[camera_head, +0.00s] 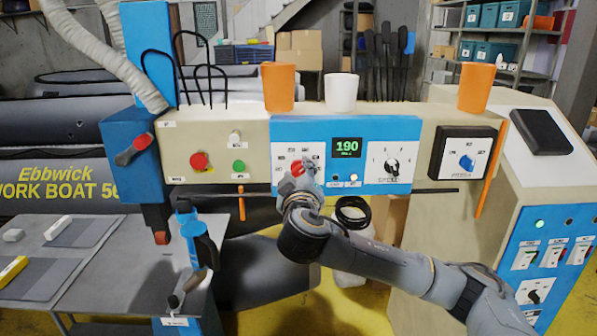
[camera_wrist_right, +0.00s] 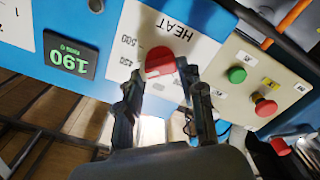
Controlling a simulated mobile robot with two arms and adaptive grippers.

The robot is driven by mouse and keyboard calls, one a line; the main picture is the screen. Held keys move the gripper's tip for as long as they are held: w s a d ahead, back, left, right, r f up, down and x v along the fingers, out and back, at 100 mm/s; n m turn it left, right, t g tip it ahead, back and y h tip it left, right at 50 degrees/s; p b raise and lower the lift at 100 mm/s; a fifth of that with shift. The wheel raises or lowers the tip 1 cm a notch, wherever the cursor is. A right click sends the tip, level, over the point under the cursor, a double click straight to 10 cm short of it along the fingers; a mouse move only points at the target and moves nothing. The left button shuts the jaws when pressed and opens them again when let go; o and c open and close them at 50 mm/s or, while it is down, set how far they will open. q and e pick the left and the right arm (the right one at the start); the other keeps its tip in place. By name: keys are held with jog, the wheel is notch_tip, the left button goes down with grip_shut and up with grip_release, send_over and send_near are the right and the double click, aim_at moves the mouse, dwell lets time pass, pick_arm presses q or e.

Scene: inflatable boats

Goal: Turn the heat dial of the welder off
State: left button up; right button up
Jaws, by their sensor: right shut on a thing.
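The welder's heat dial (camera_head: 297,168) is a red knob on the white part of the blue front panel, left of the green display (camera_head: 347,147) reading 190. In the right wrist view the dial (camera_wrist_right: 160,61) shows below the word HEAT, with 450 and 500 printed near it. My right gripper (camera_head: 300,182) reaches the panel from below and is shut on the dial. The wrist view shows its fingers on either side of the red knob. Where the dial's pointer stands is hard to tell. My left gripper is not in view.
A black speed knob (camera_head: 392,164) and a blue knob (camera_head: 466,162) sit to the right. A red emergency button (camera_head: 200,161) and a green button (camera_head: 239,166) sit to the left. Orange cups (camera_head: 279,88) and a white cup (camera_head: 341,92) stand on the welder's top.

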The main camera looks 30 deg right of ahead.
jog(key=n+p, duration=0.2)
jog(key=n, duration=0.2)
jog(key=shift+w+a+n, duration=0.1)
jog(key=shift+n, duration=0.2)
jog(key=n+p, duration=0.3)
jog(key=n, duration=0.1)
jog(key=shift+a+n, duration=0.1)
jog(key=shift+n, duration=0.2)
jog(key=n+p, duration=0.1)
jog(key=n, duration=0.1)
jog(key=n+p, duration=0.2)
jog(key=shift+f+n, duration=0.2)
jog(key=shift+n, duration=0.1)
jog(key=n+p, duration=0.4)
jog(key=shift+f, duration=0.15)
jog(key=shift+n+p, duration=0.6)
jog(key=shift+n, duration=0.6)
jog(key=shift+f+n, duration=0.2)
jog(key=shift+n, duration=0.7)
jog(key=n, duration=0.3)
jog(key=shift+f, duration=0.15)
jog(key=shift+d+n, duration=0.2)
jog(key=shift+n, duration=2)
jog(key=shift+f+n, duration=0.1)
jog(key=shift+n, duration=0.2)
